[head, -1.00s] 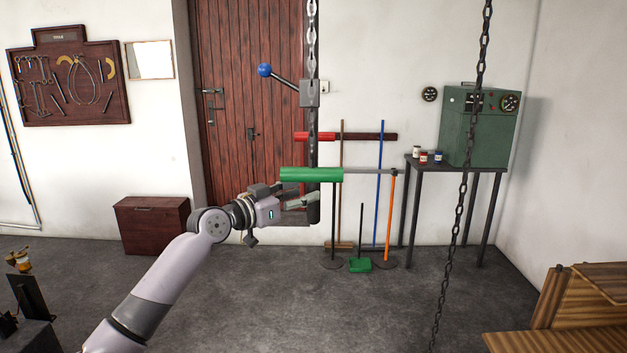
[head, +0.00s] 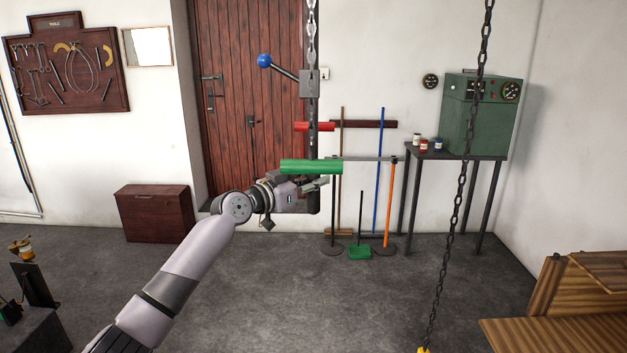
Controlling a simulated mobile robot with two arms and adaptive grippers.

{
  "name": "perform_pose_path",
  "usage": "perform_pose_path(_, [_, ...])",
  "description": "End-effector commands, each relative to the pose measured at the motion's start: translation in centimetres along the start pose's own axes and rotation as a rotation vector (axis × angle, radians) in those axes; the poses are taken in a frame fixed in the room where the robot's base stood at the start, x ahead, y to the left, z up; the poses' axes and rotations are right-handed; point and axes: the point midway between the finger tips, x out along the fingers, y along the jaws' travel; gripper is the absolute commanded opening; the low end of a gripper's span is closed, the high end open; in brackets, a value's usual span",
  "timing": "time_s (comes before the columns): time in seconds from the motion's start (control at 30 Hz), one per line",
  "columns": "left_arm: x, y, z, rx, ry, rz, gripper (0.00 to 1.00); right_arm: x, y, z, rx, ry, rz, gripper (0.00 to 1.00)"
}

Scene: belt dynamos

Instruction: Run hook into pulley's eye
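My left gripper (head: 318,184) reaches in from the left, close under a green handle (head: 311,167) on a dark upright bar. Its fingers overlap that bar in the picture; whether they touch anything is hidden, and their opening is too small to judge. The bar hangs below a pale chain (head: 311,40) and carries a grey block with a blue-knobbed lever (head: 264,61) and a red handle (head: 315,127). A dark chain (head: 460,195) hangs at the right, with a yellow piece (head: 424,350) at its lower end, cut by the frame. I cannot make out a hook or a pulley's eye. My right gripper is out of view.
A dark table (head: 455,156) with a green machine (head: 475,115) and small jars stands at the back right. A wooden bench (head: 560,333) is at the lower right. Brooms lean on the wall. A brown box (head: 156,215) stands left. The middle floor is clear.

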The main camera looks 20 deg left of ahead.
Motion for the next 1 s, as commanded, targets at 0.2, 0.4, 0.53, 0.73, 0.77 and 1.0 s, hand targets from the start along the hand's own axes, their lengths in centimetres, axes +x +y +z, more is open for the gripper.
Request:
perform_pose_path(0.2, [0.0, 0.0, 0.0, 0.0, 0.0, 0.0, 0.12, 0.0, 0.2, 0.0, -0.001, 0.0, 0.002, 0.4])
perform_pose_path(0.4, [0.0, 0.0, 0.0, 0.0, 0.0, 0.0, 0.0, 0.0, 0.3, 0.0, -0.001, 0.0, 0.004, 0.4])
perform_pose_path(0.53, [0.0, 0.0, 0.0, 0.0, 0.0, 0.0, 0.0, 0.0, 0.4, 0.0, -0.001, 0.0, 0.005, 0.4])
perform_pose_path(0.73, [0.0, 0.0, 0.0, 0.0, -0.001, 0.0, 0.0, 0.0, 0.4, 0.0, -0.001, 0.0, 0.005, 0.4])
perform_pose_path(0.77, [0.0, 0.0, 0.0, 0.0, -0.001, 0.0, 0.0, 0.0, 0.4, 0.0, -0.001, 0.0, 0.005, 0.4])
perform_pose_path(1.0, [1.1, 1.2, -0.1, -0.002, 0.001, 0.003, 0.0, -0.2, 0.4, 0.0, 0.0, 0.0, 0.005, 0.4])
